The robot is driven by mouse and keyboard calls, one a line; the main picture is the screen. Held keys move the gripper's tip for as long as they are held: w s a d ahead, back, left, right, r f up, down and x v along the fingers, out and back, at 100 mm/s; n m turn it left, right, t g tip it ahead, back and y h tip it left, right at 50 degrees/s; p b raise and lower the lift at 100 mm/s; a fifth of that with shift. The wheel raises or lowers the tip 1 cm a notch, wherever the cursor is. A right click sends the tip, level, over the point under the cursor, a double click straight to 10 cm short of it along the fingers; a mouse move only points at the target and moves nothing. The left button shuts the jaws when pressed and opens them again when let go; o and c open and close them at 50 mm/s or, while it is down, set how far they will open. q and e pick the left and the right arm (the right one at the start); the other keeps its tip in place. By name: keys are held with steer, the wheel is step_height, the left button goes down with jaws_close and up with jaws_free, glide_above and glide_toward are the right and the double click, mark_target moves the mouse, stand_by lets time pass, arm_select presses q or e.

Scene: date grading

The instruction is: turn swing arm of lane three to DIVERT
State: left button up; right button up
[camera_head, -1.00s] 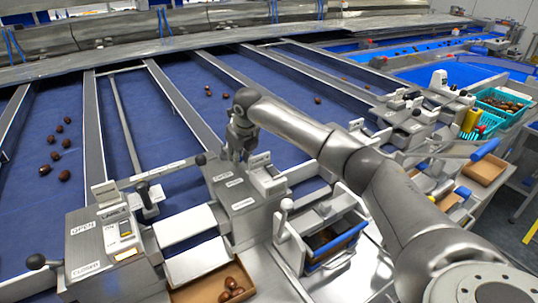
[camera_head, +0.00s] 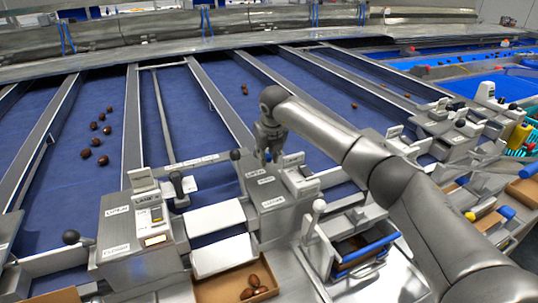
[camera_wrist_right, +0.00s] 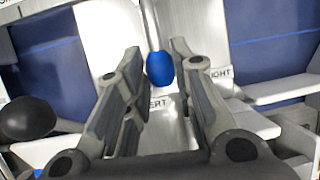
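My right gripper (camera_head: 268,148) is over the grey lane box (camera_head: 268,195) in the middle of the head view, pointing down. In the wrist view the right gripper (camera_wrist_right: 156,52) is open. A blue ball knob (camera_wrist_right: 160,68) on a thin metal rod shows between its fingers, with a gap on either side; I cannot tell whether it lies at fingertip depth. A label ending in "ERT" (camera_wrist_right: 158,104) is just below the knob, and one ending in "IGHT" (camera_wrist_right: 221,73) is to its right. The lane number on this box is unreadable. My left gripper is out of view.
A black ball knob (camera_wrist_right: 28,118) is at the left of the wrist view. Another lane box (camera_head: 140,225) stands left in the head view. A white-knobbed lever (camera_head: 318,207) stands beside a blue-handled drawer (camera_head: 360,250). A cardboard tray (camera_head: 212,290) holds dates.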

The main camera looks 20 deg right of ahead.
steer(key=o, duration=0.3)
steer(key=shift+a, duration=0.1)
steer(key=v, duration=1.2)
steer(key=shift+f, duration=0.1)
